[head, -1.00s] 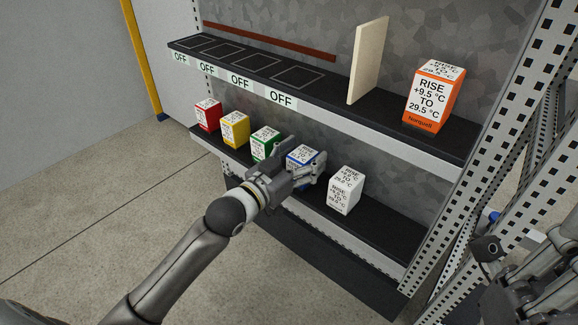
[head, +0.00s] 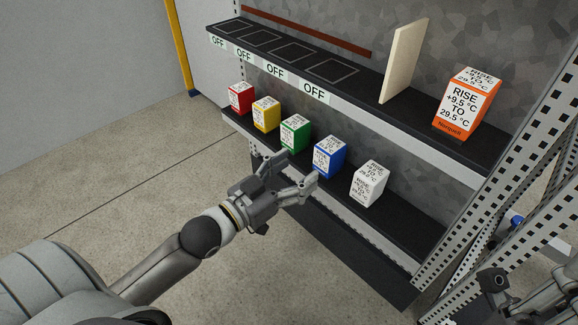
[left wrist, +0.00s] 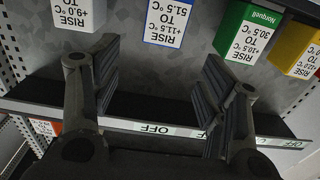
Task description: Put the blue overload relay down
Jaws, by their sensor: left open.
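The blue overload relay (head: 329,157) stands upright on the lower shelf (head: 404,229), between a green relay (head: 294,133) and a white relay (head: 369,184). My left gripper (head: 295,170) is open and empty, in front of the shelf and just short of the blue relay. In the left wrist view the blue relay (left wrist: 172,22) appears upside down at the top, beyond and between the spread fingers (left wrist: 162,65), apart from them. Part of my right arm's end (head: 495,281) shows at the lower right; its jaws cannot be made out.
A red relay (head: 240,97) and a yellow relay (head: 266,114) stand farther left on the lower shelf. The upper shelf holds outlined spots with OFF labels, an upright cream panel (head: 404,61) and a large orange relay (head: 467,98). A perforated post (head: 520,170) bounds the right side.

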